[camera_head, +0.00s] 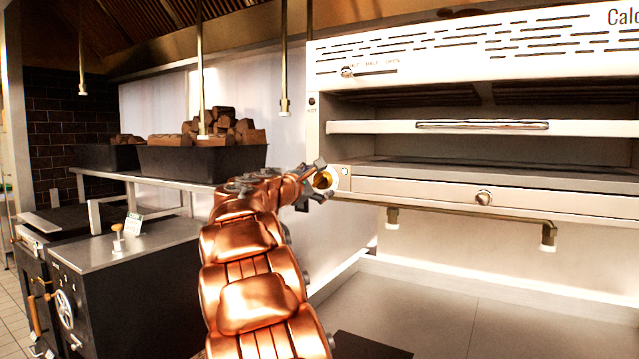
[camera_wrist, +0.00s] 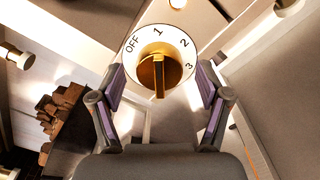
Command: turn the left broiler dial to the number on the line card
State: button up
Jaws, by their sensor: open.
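The left broiler dial (camera_wrist: 160,70) is a round white plate with a brass knob. In the wrist view OFF, 1, 2 and 3 are printed around its upper and right edge. The knob's raised grip stands about upright in that picture; I cannot tell which mark it is set to. My gripper (camera_wrist: 160,82) is open, with one finger on each side of the dial and gaps to the knob. In the head view the dial (camera_head: 326,181) is partly hidden by my gripper (camera_head: 316,184). A small white card (camera_head: 133,224) stands on the dark stove; its writing is unreadable.
The white broiler (camera_head: 415,189) fills the right side, with another knob (camera_head: 483,198) on its front and a pipe (camera_head: 460,215) below. A black bin of wood (camera_head: 200,162) sits on the shelf at left. The dark stove (camera_head: 125,250) stands below it.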

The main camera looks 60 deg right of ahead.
jog(key=a, duration=1.1)
jog(key=shift+s+a, duration=0.2)
jog(key=shift+s, duration=0.05)
dwell(0.3)
jog(key=s+a+f+m+y+p, duration=0.3)
jog(key=s+a+f+y, duration=0.2)
jog(key=a+f, duration=0.5)
jog(key=s+a+f+m+y+p, duration=0.3)
jog(key=s+a+f+y, duration=0.25)
jog(key=a+f, duration=0.5)
jog(key=s+a+f+y+p, duration=0.1)
jog(key=s+a+f+y, duration=0.1)
jog(key=s+a, duration=0.3)
jog(key=s+a+f+m+g+y+p, duration=0.1)
jog(key=s+a+f+y, duration=0.2)
jog(key=a, duration=0.8)
jog(key=s+a+f+m+g+y+p, duration=0.1)
jog(key=s+a+f+y+p, duration=0.1)
jog(key=s+a+f, duration=0.2)
jog(key=s+a, duration=0.3)
jog(key=a, duration=0.1)
jog(key=shift+a+f, duration=0.15)
jog(key=shift+y, duration=0.25)
jog(key=shift+c, duration=0.5)
